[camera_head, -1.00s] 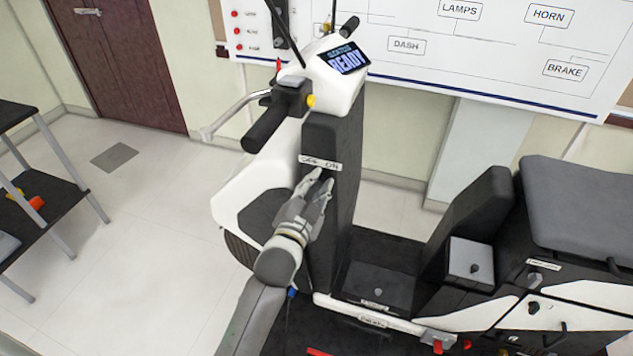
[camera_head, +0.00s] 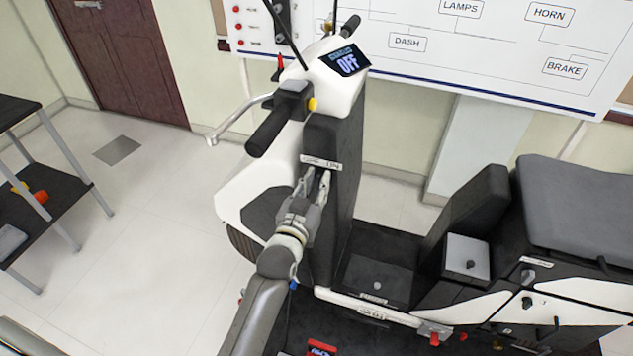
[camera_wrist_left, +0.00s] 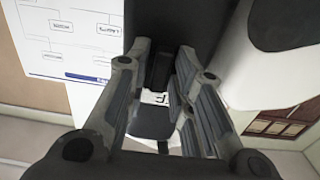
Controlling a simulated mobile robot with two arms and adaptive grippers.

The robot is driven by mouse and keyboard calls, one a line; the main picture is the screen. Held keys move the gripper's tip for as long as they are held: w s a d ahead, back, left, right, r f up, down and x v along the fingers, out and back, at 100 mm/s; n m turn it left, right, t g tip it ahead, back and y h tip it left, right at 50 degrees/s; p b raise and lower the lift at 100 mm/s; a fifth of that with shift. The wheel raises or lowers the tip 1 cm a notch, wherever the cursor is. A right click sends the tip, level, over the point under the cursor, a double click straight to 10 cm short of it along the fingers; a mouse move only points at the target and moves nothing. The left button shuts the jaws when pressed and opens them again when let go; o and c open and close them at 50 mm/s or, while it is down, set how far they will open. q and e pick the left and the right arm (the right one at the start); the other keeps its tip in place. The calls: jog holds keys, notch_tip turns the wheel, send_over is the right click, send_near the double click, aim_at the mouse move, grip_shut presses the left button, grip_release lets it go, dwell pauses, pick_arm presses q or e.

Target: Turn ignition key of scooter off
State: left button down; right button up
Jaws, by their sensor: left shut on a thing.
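The scooter (camera_head: 335,225) stands in the middle of the head view, its dark front column facing my left arm. Its dash display (camera_head: 345,62) reads "OFF". A white label plate (camera_head: 321,163) is on the column, just above the fingertips. My left gripper (camera_head: 318,180) is at the column just below that plate, shut on the ignition key. In the left wrist view the dark key (camera_wrist_left: 158,70) shows between the fingers (camera_wrist_left: 163,60), with part of a white label beside it. The fingers hide the key in the head view. My right gripper is not in view.
The handlebar grip (camera_head: 270,132) and brake lever (camera_head: 235,118) stick out above my left arm. The seat (camera_head: 575,210) and side panels are at the right. A dark shelf (camera_head: 45,200) stands at the far left. The floor between shelf and scooter is clear.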

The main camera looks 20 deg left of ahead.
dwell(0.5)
pick_arm(q)
jog(key=c, duration=1.5)
grip_release()
jog(key=shift+s+f, duration=0.1)
jog(key=shift+s, duration=0.5)
jog(key=s, duration=1)
jog(key=shift+s+a, duration=0.2)
jog(key=shift+s, duration=0.2)
